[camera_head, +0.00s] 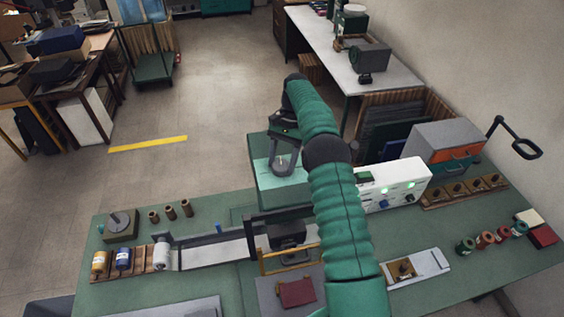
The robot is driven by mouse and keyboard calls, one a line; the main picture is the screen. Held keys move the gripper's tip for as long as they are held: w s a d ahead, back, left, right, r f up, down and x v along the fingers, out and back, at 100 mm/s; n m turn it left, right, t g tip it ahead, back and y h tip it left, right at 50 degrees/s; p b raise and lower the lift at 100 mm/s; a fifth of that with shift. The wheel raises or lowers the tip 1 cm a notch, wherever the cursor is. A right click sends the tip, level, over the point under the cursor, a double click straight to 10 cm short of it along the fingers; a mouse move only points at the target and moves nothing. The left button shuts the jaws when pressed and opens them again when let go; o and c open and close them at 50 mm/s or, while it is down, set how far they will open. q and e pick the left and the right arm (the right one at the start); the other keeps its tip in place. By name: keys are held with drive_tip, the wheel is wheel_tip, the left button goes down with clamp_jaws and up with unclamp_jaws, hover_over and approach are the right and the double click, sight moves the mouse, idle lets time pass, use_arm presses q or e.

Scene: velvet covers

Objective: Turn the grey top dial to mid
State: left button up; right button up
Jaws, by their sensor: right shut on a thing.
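A green box (262,178) stands at the back middle of the green workbench, with a lighter top. My right gripper (283,163) reaches down onto this top from above. Its dark fingers are shut around a small grey dial (281,161), which is mostly hidden between them. I cannot make out the dial's pointer or any setting marks. My green right arm crosses the middle of the view and covers part of the box's right side. My left gripper is not in view.
A white panel (398,178) with lights and a blue knob stands right of my arm. An orange-fronted grey cabinet (445,145) is behind it. Open floor lies beyond the bench.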

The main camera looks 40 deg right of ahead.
drive_tip(key=shift+w+n, duration=0.1)
drive_tip(key=shift+n, duration=0.5)
drive_tip(key=o, duration=1.1)
drive_tip(key=shift+o, duration=1.1)
drive_tip(key=shift+d, duration=0.1)
drive_tip(key=shift+o, duration=0.2)
drive_tip(key=shift+w+d, duration=0.1)
drive_tip(key=shift+w, duration=0.05)
drive_tip(key=shift+f, duration=0.1)
